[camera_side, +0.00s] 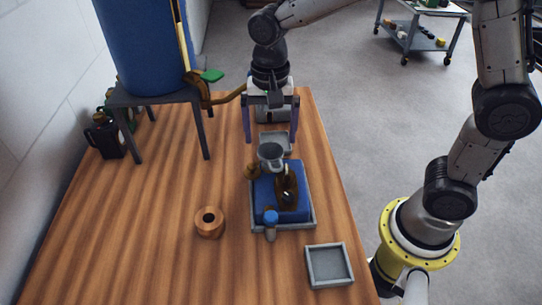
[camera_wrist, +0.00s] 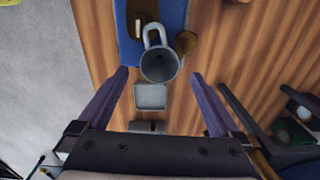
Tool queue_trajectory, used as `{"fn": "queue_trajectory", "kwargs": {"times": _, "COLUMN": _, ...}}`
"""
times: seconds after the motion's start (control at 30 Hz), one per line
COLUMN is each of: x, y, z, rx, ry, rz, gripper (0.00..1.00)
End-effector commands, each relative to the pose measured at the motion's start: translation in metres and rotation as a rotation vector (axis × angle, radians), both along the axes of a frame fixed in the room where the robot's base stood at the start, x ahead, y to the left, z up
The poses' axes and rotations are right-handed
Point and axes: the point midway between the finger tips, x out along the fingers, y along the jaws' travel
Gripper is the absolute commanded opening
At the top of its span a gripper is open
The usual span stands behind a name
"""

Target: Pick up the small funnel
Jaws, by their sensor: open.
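The small funnel (camera_side: 270,154) is grey, with a wide round mouth facing up. It stands at the far end of a blue pad, next to a brown bottle. In the wrist view the funnel (camera_wrist: 160,66) shows its open mouth, with a loop handle pointing up the picture. My gripper (camera_side: 271,141) points down above the funnel, with its purple fingers spread wide and nothing between them. In the wrist view my gripper (camera_wrist: 160,73) has one finger on each side of the funnel, apart from it. The funnel's lower part is hidden.
The brown bottle (camera_side: 287,188) and a small brown knob-like thing (camera_side: 252,171) are close by. A blue-capped vial (camera_side: 271,228), wooden ring (camera_side: 209,223) and empty grey tray (camera_side: 329,266) stand nearer. A blue barrel (camera_side: 146,50) with a brass tap stands left. The table's left front is clear.

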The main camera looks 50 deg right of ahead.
Motion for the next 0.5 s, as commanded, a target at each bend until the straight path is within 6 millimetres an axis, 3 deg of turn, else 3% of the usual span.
{"fn": "queue_trajectory", "kwargs": {"times": 0.23, "x": -0.001, "y": 0.000, "z": -0.018, "rx": -0.001, "ry": 0.002, "rz": 0.000, "gripper": 1.00}}
{"fn": "queue_trajectory", "kwargs": {"times": 0.5, "x": -0.002, "y": 0.001, "z": -0.054, "rx": -0.001, "ry": 0.002, "rz": 0.000, "gripper": 1.00}}
